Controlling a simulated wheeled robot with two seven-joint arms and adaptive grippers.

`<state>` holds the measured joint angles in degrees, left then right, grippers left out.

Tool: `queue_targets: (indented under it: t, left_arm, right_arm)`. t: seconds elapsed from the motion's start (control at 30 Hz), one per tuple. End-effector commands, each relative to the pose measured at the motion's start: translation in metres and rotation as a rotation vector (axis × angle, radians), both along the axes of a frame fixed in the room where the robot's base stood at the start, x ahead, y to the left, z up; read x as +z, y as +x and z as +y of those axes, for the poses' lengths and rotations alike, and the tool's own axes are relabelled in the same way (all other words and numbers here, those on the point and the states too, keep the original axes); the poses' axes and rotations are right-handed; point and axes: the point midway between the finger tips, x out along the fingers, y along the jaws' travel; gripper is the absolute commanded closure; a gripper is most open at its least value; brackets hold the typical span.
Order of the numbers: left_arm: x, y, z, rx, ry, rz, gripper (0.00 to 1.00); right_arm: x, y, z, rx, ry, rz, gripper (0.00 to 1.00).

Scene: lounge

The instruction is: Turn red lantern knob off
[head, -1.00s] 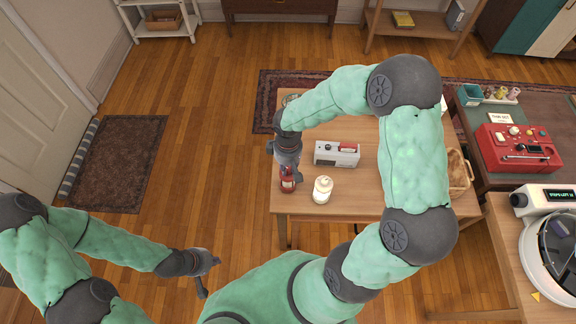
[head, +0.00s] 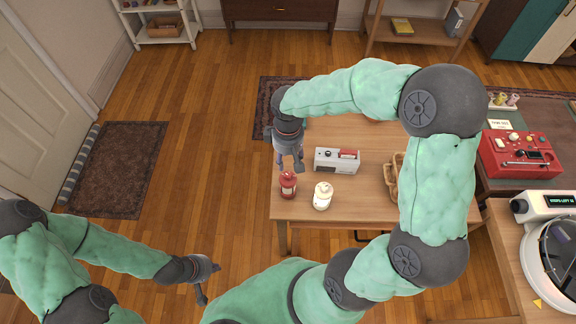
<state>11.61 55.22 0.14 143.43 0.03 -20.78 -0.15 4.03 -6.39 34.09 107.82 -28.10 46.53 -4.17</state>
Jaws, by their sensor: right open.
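The red lantern (head: 288,185) stands upright near the left front edge of the wooden table (head: 300,209). Its knob is too small to make out. My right gripper (head: 290,165) is open and empty, just behind the lantern and pointing down, with a small gap seeming to lie between them. My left gripper (head: 208,283) hangs over the floor, left of the table and away from the lantern. Its fingers look spread with nothing between them.
A cream lantern (head: 323,196) stands close to the right of the red one. A white and grey device (head: 337,160) lies behind them. A wicker basket (head: 392,178) is partly hidden by my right arm. A red console (head: 519,154) sits on the table at right.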

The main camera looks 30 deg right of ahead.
Motion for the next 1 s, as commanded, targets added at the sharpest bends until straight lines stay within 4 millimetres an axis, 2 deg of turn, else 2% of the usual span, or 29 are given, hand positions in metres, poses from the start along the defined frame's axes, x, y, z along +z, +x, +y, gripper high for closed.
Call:
queue_targets:
  t: [0.1, 0.3, 1.0]
  left_arm:
    - [0.000, 0.000, 0.000, 0.000, 0.000, 0.000, 1.00]
    - [0.000, 0.000, 0.000, 0.000, 0.000, 0.000, 1.00]
    - [0.000, 0.000, 0.000, 0.000, 0.000, 0.000, 1.00]
  right_arm:
    - [0.017, 0.001, 0.000, 0.000, -0.001, -0.003, 0.53]
    - [0.028, 0.000, 0.000, 0.000, 0.000, 0.001, 0.53]
    - [0.029, 0.000, 0.000, 0.000, 0.000, 0.001, 0.53]
